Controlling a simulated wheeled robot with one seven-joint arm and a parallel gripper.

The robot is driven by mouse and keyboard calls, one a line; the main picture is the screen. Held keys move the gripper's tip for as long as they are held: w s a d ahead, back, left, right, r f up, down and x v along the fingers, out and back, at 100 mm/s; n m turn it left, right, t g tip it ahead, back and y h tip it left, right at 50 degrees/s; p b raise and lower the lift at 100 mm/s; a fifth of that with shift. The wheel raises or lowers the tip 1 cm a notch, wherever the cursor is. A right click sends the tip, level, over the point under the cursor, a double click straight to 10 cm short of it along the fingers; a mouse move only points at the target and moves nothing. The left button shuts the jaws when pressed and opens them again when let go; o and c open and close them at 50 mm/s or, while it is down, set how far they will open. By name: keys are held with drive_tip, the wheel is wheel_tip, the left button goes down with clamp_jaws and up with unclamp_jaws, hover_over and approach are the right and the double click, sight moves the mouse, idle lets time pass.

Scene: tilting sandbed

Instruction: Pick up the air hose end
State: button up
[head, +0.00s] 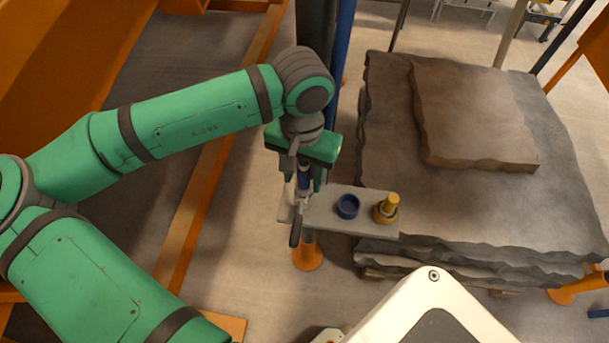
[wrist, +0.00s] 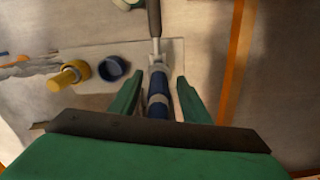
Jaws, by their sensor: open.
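The air hose end appears to be the blue cylindrical piece with grey bands (wrist: 158,92), in line with a grey fitting and a dark handle (wrist: 154,18). It stands at the left end of a small grey shelf plate (head: 325,222). In the head view the blue piece (head: 304,180) is partly hidden by my gripper. My gripper (wrist: 159,78) is open, with one green finger on each side of the blue piece and a visible gap on both sides. In the head view my gripper (head: 303,176) points down over the plate's left end.
A blue ring-shaped cup (head: 347,206) and a yellow fitting (head: 387,208) stand on the plate close to the right. A blue and dark post (head: 338,70) rises just behind. Stacked grey stone slabs (head: 470,190) fill the right.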

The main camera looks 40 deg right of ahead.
drive_tip(key=shift+c, duration=0.3)
drive_tip(key=shift+d, duration=0.1)
clamp_jaws()
drive_tip(key=shift+r, duration=0.1)
